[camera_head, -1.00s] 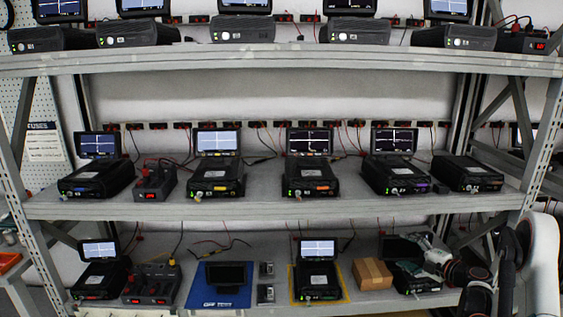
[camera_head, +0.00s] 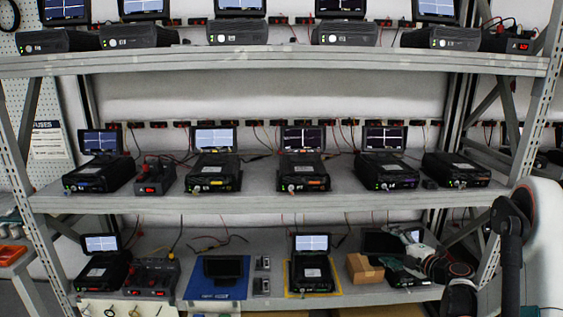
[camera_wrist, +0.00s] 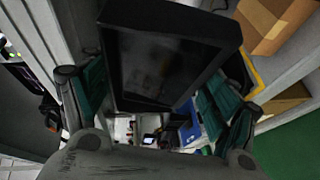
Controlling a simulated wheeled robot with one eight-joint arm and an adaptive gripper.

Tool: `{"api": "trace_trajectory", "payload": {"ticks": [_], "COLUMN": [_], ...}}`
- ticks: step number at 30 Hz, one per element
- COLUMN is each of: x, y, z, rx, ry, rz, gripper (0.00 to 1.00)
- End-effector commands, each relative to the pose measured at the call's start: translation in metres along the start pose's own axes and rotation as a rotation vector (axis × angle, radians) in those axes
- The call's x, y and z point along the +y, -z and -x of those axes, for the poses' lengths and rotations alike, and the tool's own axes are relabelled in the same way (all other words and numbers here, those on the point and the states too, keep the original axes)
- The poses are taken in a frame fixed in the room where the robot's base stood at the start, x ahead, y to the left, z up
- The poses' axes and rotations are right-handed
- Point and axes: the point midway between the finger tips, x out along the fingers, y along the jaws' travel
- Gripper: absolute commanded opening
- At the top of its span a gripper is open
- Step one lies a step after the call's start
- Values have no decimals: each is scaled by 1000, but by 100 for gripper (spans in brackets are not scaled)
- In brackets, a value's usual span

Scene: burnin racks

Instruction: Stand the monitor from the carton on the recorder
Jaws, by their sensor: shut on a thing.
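My gripper (camera_head: 412,238), with teal finger pads, is shut on a dark-screened black monitor (camera_head: 381,242) above the right end of the bottom shelf. In the wrist view the monitor (camera_wrist: 165,60) fills the upper middle, tilted between the fingers. A black recorder (camera_head: 408,280) stands on the shelf below my gripper, partly hidden by the arm; whether the monitor touches it cannot be told. The brown carton (camera_head: 364,269) stands just left of that recorder; a brown cardboard surface also shows in the wrist view (camera_wrist: 275,22).
Left of the carton, a recorder (camera_head: 311,274) with a lit monitor stands on a yellow mat. A blue mat (camera_head: 196,285) holds another dark monitor (camera_head: 222,268). The middle shelf (camera_head: 270,203) spans above my gripper, and a rack upright (camera_head: 490,262) stands to its right.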

Motion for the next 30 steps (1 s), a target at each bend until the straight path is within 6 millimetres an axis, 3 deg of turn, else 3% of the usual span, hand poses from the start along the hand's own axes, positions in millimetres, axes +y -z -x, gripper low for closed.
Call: {"api": "trace_trajectory", "payload": {"ticks": [3,12,18,24,30], "x": [15,40,48,51,51], "y": [42,140,190,214,219], "z": [6,42,72,91,95], "rx": [-18,-81,-115,-132,-138], "ry": [0,-10,-24,-33,-36], "rz": [-6,-14,-18,-20,-20], "gripper": [38,38,38,38,38]}}
